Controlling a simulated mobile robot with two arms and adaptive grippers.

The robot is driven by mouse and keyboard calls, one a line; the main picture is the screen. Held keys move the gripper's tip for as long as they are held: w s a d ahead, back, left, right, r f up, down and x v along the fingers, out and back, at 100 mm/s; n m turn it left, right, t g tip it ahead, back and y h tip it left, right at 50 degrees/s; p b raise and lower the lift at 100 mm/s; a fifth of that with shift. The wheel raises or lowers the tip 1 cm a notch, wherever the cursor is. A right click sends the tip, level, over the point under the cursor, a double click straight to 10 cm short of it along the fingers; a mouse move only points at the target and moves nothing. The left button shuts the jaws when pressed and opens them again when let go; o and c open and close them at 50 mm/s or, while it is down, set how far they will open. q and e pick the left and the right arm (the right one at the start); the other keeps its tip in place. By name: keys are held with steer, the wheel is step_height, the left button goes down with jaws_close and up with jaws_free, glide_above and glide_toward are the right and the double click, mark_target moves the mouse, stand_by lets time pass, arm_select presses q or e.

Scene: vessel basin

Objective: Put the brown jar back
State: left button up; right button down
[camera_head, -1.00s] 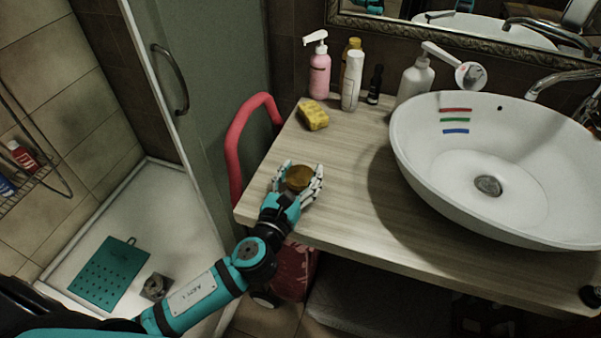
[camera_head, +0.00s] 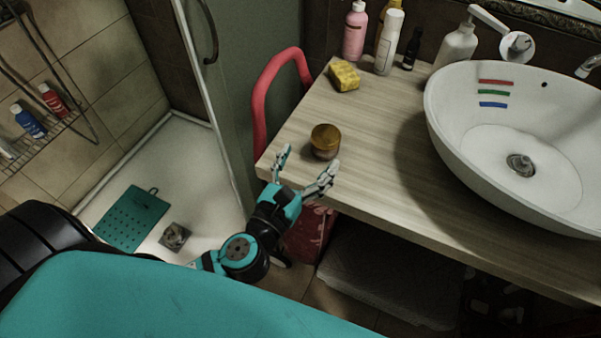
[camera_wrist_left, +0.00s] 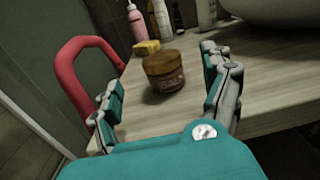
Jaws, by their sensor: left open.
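The brown jar (camera_head: 325,141) stands upright on the wooden counter (camera_head: 375,150), near its front left corner. It also shows in the left wrist view (camera_wrist_left: 164,72), with a brown lid and a label, just beyond the fingers. My left gripper (camera_head: 304,166) is open and empty at the counter's front edge. Its fingers are spread and apart from the jar, which stands a little ahead of them. The open fingers also show at both sides of the left wrist view (camera_wrist_left: 166,92). My right gripper is not in view.
A yellow sponge (camera_head: 344,76), a pink bottle (camera_head: 355,32), a white bottle (camera_head: 389,42) and a soap dispenser (camera_head: 456,46) stand toward the back. The white basin (camera_head: 450,120) takes up the right side. A red rail (camera_head: 262,105) curves beside the counter's left edge.

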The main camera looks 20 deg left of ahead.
arm_select(q)
steer(key=shift+s+f, duration=0.15)
steer(key=shift+s, duration=0.6)
steer(key=shift+s+a, duration=0.15)
steer(key=shift+s, duration=0.6)
stand_by(0.7)
